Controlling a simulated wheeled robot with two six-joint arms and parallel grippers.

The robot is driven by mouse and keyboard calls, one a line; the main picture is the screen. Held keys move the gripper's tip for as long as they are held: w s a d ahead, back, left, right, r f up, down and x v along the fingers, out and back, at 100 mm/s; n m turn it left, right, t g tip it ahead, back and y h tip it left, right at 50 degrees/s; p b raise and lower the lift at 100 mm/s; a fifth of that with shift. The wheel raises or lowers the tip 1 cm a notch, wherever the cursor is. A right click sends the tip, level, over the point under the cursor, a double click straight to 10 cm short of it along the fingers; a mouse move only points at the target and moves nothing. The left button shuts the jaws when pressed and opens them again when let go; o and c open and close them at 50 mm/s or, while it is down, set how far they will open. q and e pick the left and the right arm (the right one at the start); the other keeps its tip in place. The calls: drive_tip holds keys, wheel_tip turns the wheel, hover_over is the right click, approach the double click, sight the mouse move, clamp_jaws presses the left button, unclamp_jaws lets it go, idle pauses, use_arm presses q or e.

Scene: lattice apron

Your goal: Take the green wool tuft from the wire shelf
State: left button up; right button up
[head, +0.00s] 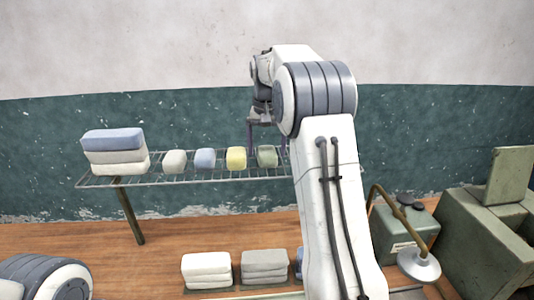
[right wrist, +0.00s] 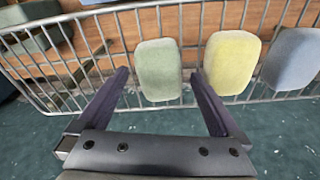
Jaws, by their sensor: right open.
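The green wool tuft (head: 267,156) lies on the wire shelf (head: 195,179) at the right end of a row of tufts. In the right wrist view the green tuft (right wrist: 159,70) shows between and beyond the two finger tips, with the yellow tuft close beside it. My right gripper (head: 264,140) is open and empty at the tuft, its fingers partly hidden by my arm in the head view. In the right wrist view the open fingers of my right gripper (right wrist: 159,75) stand either side of the green tuft. My left gripper is not in view.
A yellow tuft (head: 236,158), a blue tuft (head: 205,159) and a white tuft (head: 174,161) share the shelf with a folded stack (head: 113,157). A lamp (head: 418,263) and green boxes (head: 480,245) stand at right.

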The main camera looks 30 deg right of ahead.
drive_tip(key=shift+f, duration=0.45)
drive_tip(key=c, duration=1.3)
drive_tip(key=shift+w+r, duration=0.1)
drive_tip(key=shift+r, duration=0.05)
